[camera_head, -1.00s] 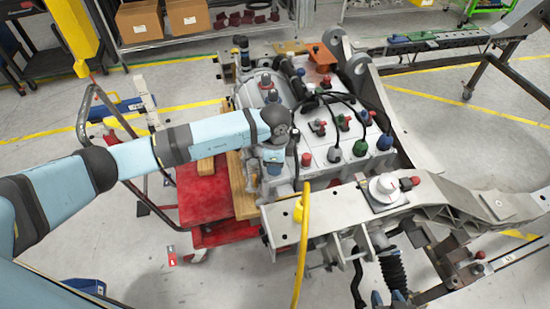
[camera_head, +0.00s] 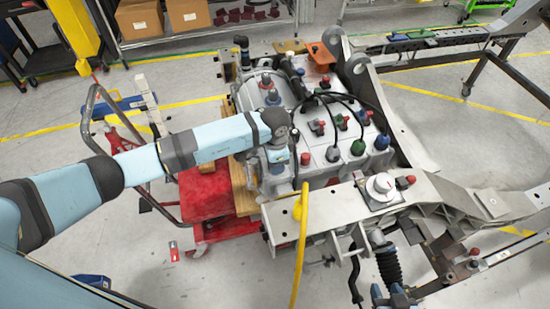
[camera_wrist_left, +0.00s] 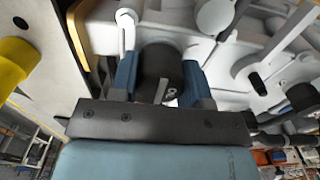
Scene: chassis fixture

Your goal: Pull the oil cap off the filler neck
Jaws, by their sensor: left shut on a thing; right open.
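The oil cap (camera_wrist_left: 160,70) is a dark, round cap between the two blue fingers of my left gripper (camera_wrist_left: 161,82) in the left wrist view. The gripper is shut on it. In the head view my left gripper (camera_head: 277,160) points down at the near left side of the grey engine block (camera_head: 325,158), and the cap is hidden there. The filler neck is hidden behind the cap and fingers, so I cannot tell whether the cap is seated on it. My right gripper (camera_head: 389,297) shows only as blue fingertips at the bottom edge, open and apart from the block.
A yellow hose (camera_head: 300,245) hangs in front of the grey chassis rail (camera_head: 345,208). Black cables (camera_head: 345,97) loop over the block. A red cap (camera_head: 305,158) stands just right of my left gripper. A red cart (camera_head: 205,195) is below my left arm.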

